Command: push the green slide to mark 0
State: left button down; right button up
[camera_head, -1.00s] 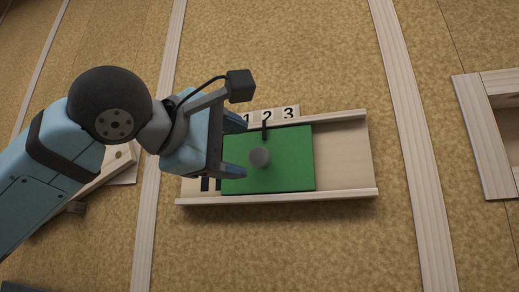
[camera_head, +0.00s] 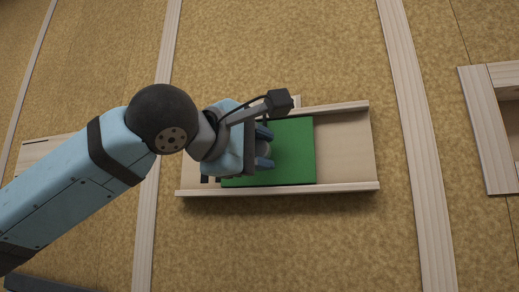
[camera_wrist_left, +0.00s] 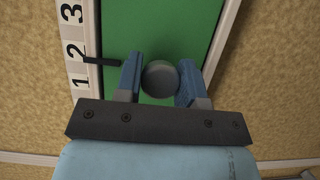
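The green slide (camera_head: 295,155) lies in a pale wooden tray with rails (camera_head: 345,150), leaving bare wood at its right. A round grey knob (camera_wrist_left: 160,78) stands on the slide. A black pointer (camera_wrist_left: 102,62) on the slide's edge lies beside the 2 on the white number strip (camera_wrist_left: 75,45). Marks 1, 2 and 3 show in the wrist view; mark 0 is not visible. My right gripper is not in view.
Wooden rails bound the slide above and below, the lower rail (camera_head: 290,189) in front. Another wooden frame (camera_head: 485,130) is at the right edge. Pale vertical battens (camera_head: 408,100) run along the tan surface. My left arm covers the tray's left end.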

pick_arm(q)
jog(key=shift+a, duration=0.2)
jog(key=w+a+b, duration=0.1)
jog(key=w+a, duration=0.1)
jog(key=a, duration=0.5)
jog(key=shift+w+a, duration=0.15)
jog(key=shift+w, duration=0.1)
jog(key=c, duration=0.8)
grip_release()
jog(key=shift+a, duration=0.1)
jog(key=shift+o, duration=0.2)
jog(key=shift+a, duration=0.2)
